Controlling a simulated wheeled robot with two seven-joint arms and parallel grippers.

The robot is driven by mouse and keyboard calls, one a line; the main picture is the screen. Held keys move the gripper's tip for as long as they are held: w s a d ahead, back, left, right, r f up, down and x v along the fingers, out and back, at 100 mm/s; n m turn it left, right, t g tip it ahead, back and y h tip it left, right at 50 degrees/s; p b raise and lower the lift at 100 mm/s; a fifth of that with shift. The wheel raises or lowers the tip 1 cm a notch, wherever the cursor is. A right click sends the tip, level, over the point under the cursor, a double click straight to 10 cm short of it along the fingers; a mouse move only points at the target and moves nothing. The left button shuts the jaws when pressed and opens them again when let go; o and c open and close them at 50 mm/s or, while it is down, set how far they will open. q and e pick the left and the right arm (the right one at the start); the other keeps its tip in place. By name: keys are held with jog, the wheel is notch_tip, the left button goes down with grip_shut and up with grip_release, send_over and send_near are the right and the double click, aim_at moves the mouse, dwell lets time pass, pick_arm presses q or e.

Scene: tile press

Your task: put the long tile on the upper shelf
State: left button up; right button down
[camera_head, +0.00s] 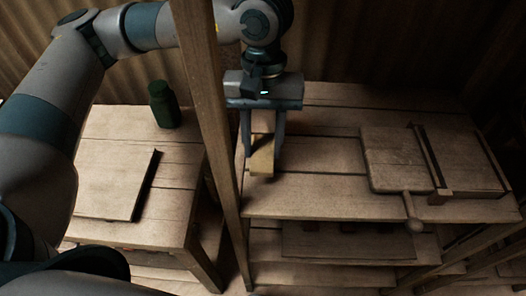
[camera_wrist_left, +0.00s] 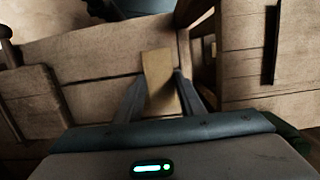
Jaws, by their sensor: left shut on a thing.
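The long tile (camera_head: 262,162) is a narrow, pale yellow-brown slab. My left gripper (camera_head: 263,148) is shut on it and points down over the left part of the upper shelf (camera_head: 310,195), just right of an upright post. In the left wrist view the tile (camera_wrist_left: 158,78) stands out between the two fingers of my left gripper (camera_wrist_left: 160,88), over the shelf's planks. I cannot tell whether the tile touches the shelf. My right gripper is not in view.
A wooden post (camera_head: 213,100) rises close left of my gripper. A board with a knobbed handle (camera_head: 392,160) lies on the shelf's right side. A lower shelf (camera_head: 280,272) is below. On the left table (camera_head: 185,180) are a green jar (camera_head: 164,105) and a flat panel (camera_head: 115,185).

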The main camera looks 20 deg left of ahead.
aim_at(263, 149)
pick_arm(q)
jog(key=shift+f, duration=0.1)
jog(key=shift+f, duration=0.25)
notch_tip(263, 149, down, 3)
jog(key=shift+f+p, duration=0.15)
jog(key=shift+p, duration=0.4)
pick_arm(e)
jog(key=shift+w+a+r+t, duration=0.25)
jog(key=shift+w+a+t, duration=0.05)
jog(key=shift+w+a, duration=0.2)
pick_arm(q)
jog(key=shift+f+b, duration=0.15)
jog(key=shift+b, duration=0.15)
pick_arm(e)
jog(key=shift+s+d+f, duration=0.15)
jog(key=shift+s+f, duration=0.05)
pick_arm(q)
jog(key=o, duration=1.1)
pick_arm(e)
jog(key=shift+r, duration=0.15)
pick_arm(q)
jog(key=shift+r+p, duration=0.2)
jog(key=shift+p, duration=0.1)
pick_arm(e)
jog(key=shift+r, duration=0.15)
